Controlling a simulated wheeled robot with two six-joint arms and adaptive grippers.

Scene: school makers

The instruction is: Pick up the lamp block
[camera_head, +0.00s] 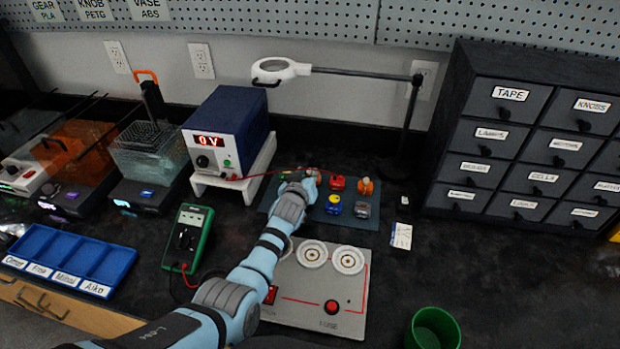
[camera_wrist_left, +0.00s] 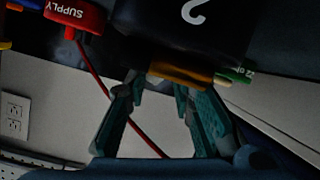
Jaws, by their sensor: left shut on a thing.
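My left gripper (camera_head: 312,178) reaches over the left part of the dark mat (camera_head: 278,191). In the left wrist view its teal fingers (camera_wrist_left: 160,88) are shut on a block with an orange-brown edge (camera_wrist_left: 182,75) and a green end. The fingers and the angle hide most of this block, and I cannot read its label to tell whether it is the lamp block. On the mat to the right are a red block (camera_head: 337,183) marked SUPPLY, an orange-topped block (camera_head: 366,187), a blue and yellow block (camera_head: 333,205) and a grey block (camera_head: 361,210).
The blue power supply (camera_head: 226,127) reads 0 V; a red wire (camera_head: 255,175) runs from it towards the mat. A grey panel (camera_head: 312,300) and green multimeter (camera_head: 187,238) lie nearer. A magnifier arm (camera_head: 350,73), dark drawers (camera_head: 475,150) and green cup (camera_head: 433,330) stand around.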

